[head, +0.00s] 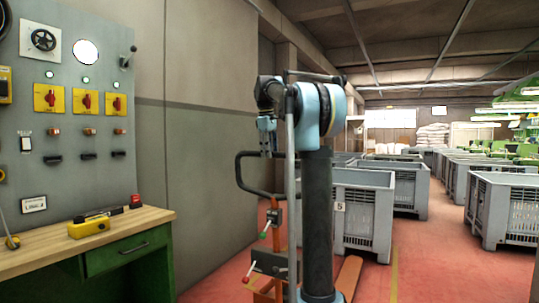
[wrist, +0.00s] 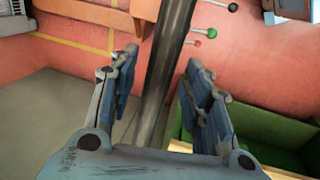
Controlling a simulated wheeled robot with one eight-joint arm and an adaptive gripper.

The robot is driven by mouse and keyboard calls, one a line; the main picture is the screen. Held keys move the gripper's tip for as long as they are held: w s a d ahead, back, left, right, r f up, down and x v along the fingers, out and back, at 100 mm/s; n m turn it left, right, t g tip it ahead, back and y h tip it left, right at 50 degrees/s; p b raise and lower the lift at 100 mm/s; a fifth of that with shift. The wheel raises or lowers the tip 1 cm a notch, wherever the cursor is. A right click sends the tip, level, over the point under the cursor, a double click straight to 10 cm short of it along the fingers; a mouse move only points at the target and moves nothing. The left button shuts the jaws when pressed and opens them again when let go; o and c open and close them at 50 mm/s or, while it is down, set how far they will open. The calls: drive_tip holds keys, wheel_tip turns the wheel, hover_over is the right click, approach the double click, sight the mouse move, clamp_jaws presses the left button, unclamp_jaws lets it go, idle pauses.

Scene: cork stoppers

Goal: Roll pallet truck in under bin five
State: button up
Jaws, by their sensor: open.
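The pallet truck shows in the head view with a black loop handle (head: 243,181), levers with coloured knobs and an orange fork (head: 348,275). Bin five (head: 365,222) is a grey slatted bin with a "5" tag, beyond the truck. My arm hides part of both. My gripper (head: 268,150) hangs by the top of the handle. In the wrist view my gripper (wrist: 163,62) is open, with a dark grey tube (wrist: 165,70) running between its fingers. I cannot tell whether they touch it.
A green workbench (head: 125,253) with a wooden top and a grey control panel (head: 75,125) stand at the left. More grey bins (head: 508,210) line the right and back. Red floor (head: 440,265) is open between the bins, with a yellow line.

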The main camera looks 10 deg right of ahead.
drive_tip(key=shift+f, duration=0.25)
clamp_jaws()
drive_tip(key=shift+d, duration=0.1)
drive_tip(key=shift+w, duration=0.15)
